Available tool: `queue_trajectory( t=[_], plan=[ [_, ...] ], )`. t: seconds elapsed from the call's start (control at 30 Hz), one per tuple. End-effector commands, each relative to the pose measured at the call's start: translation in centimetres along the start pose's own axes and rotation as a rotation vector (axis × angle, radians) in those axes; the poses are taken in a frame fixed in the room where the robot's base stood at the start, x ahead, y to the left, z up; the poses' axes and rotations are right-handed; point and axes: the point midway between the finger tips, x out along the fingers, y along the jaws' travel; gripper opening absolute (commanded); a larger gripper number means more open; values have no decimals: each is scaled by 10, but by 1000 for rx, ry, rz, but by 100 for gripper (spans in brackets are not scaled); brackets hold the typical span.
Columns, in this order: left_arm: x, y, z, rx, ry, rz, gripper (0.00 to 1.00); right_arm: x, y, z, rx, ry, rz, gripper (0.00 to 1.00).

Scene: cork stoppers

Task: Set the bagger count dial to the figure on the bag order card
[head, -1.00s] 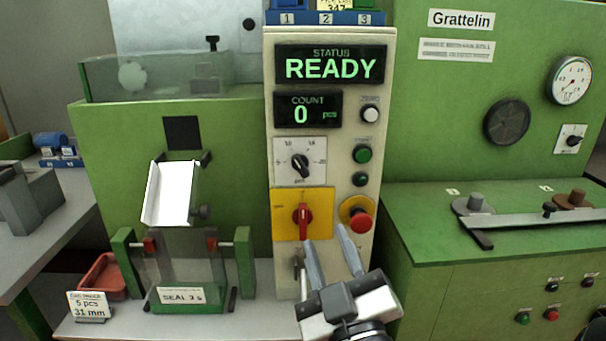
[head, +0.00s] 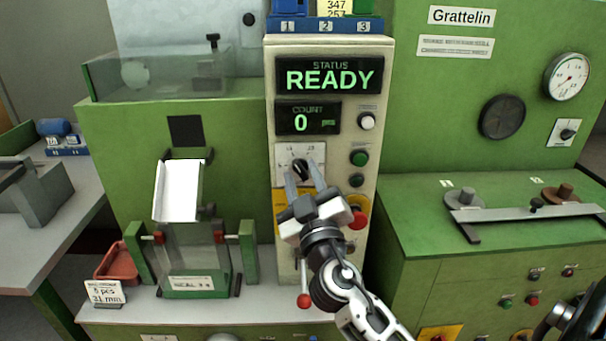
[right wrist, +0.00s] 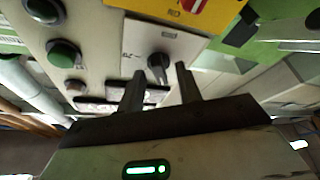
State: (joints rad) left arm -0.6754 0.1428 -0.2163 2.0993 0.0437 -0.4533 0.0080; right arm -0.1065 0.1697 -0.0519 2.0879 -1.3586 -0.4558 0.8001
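The black count dial (head: 300,168) sits on a white plate on the cream control panel, its scale partly hidden by my right gripper. My right gripper (head: 304,175) is open, its fingertips just below and either side of the dial in the head view. In the right wrist view the dial (right wrist: 157,62) shows between the two fingers (right wrist: 158,85), which look apart from it. The bag order card (head: 104,292) stands at the lower left and reads 5 pcs, 31 mm. My left gripper is not clearly in view.
The display (head: 328,74) reads READY and the count display (head: 308,118) reads 0. The red emergency button (head: 357,219) and green buttons (head: 359,158) are close to my right gripper. A red tray (head: 117,264) stands behind the card.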

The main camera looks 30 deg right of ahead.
Motion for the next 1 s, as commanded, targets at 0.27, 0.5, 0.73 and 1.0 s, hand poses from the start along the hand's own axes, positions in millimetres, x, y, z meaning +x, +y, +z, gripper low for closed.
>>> queue_trajectory(
  t=[0.27,0.5,0.73,1.0],
  plan=[
    [0,0,0,3,1,1,0,0,0,0,0,0,0,7],
    [0,0,-1,3,2,2,0,0,0,0,-2,0,-1,0],
    [-4,0,-7,9,2,-1,0,0,2,-1,-51,0,-21,0],
    [-12,-2,-12,34,-23,-11,0,1,4,-4,-218,0,-92,0]
  ],
)
